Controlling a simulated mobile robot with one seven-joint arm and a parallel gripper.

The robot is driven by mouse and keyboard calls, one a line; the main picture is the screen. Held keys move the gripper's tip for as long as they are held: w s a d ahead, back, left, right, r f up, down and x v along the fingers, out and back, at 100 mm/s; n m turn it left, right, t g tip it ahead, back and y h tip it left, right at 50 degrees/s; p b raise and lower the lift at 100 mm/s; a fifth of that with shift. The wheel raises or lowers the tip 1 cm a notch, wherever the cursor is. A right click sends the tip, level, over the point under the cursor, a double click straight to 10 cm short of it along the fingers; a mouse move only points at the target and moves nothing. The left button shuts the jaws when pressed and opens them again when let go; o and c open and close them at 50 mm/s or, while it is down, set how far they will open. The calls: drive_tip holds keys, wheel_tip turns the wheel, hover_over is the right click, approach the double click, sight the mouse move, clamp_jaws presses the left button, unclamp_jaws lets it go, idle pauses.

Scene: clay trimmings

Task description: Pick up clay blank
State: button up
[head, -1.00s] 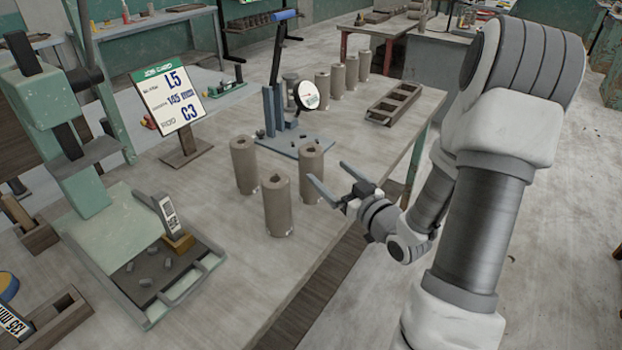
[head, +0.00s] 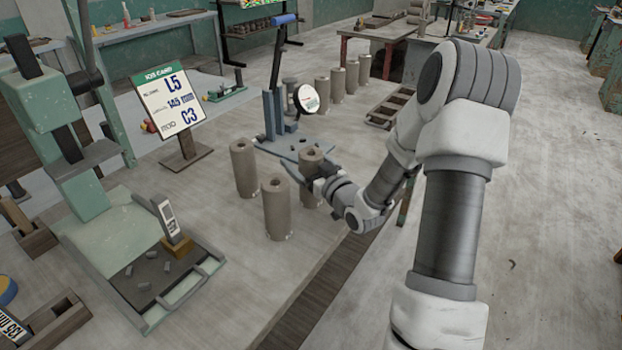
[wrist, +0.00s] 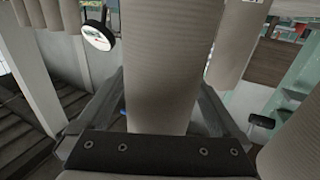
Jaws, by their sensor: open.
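Three clay blanks, grey-brown cylinders with a hole in the top, stand upright near the front of the bench: one at left (head: 243,170), one in front (head: 277,212), one at right (head: 311,158). My gripper (head: 303,172) is at the right blank, with its fingers spread level around its body. In the wrist view, a blank (wrist: 166,60) stands between the two open fingers, one on each side. Gaps seem to remain beside it, but contact is hard to judge. Parts of other cylinders (wrist: 237,40) show close by on the right.
A stand with a round dial (head: 307,98) is just behind the blanks. A job card (head: 168,104) and a green press (head: 120,235) stand at left. The bench front is clear.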

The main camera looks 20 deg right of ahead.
clamp_jaws()
drive_tip(key=shift+r, duration=0.1)
idle(0.3)
drive_tip(key=shift+r, duration=0.6)
drive_tip(key=r, duration=0.1)
drive_tip(key=r+p, duration=0.1)
drive_tip(key=r, duration=0.1)
drive_tip(key=shift+s+d+r, duration=0.1)
drive_tip(key=shift+d+r, duration=0.1)
drive_tip(key=shift+r, duration=0.05)
drive_tip(key=s+d+r+p, duration=0.1)
drive_tip(key=s+d+r, duration=0.5)
drive_tip(key=s+d, duration=0.1)
drive_tip(key=shift+s+d+r+p, duration=0.15)
drive_tip(key=shift+s+d+p, duration=0.2)
drive_tip(key=shift+d, duration=0.3)
